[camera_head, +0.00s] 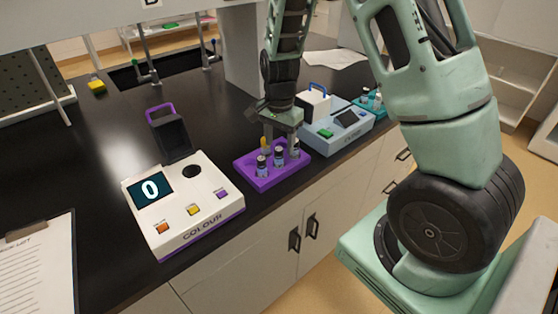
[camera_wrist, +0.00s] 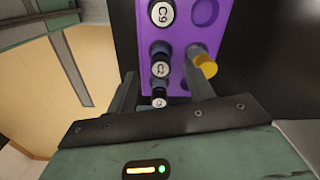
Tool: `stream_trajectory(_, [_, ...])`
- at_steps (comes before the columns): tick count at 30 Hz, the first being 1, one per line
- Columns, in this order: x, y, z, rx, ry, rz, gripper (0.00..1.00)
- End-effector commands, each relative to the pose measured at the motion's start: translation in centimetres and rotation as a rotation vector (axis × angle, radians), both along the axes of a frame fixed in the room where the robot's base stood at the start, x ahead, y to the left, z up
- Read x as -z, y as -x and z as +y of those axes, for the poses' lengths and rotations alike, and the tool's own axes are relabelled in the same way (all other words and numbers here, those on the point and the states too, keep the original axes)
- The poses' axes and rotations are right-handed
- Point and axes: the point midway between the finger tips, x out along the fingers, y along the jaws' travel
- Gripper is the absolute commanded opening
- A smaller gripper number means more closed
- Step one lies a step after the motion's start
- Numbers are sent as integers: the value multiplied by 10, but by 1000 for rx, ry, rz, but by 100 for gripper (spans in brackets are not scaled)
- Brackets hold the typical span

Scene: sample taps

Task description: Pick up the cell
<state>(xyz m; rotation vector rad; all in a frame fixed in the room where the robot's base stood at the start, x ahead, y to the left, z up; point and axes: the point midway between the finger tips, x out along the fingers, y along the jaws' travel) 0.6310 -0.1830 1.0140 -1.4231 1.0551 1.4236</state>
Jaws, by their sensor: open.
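A purple rack (camera_head: 265,180) near the counter's front edge holds several small dark vials with white labelled caps, such as one vial (camera_head: 262,166) at its left. It fills the top of the wrist view (camera_wrist: 203,12), where a vial marked C9 (camera_wrist: 162,14) stands farthest off. A yellow-topped piece (camera_wrist: 207,68) sits beside my right finger, and it shows in the head view (camera_head: 263,143). I cannot tell which one is the cell. My gripper (camera_wrist: 160,76) is open, with its fingers either side of a capped vial (camera_wrist: 159,69); no grip shows. In the head view my gripper (camera_head: 281,142) is low over the rack.
A pale blue device (camera_head: 345,125) stands to the right. A clipboard (camera_head: 40,265) lies at the lower left. The black counter behind the meter is mostly clear.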

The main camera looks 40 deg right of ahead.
Motion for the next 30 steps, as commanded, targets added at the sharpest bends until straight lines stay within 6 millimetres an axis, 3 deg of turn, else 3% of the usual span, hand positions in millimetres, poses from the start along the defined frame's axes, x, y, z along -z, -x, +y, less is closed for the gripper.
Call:
stream_trajectory(15, [51,0,1,0,1,2,52])
stream_trajectory(23, [54,-1,1,0,0,0,52])
stream_trajectory(28, [54,-1,1,0,0,0,12])
stream_trajectory(30, [54,-1,1,0,0,0,12])
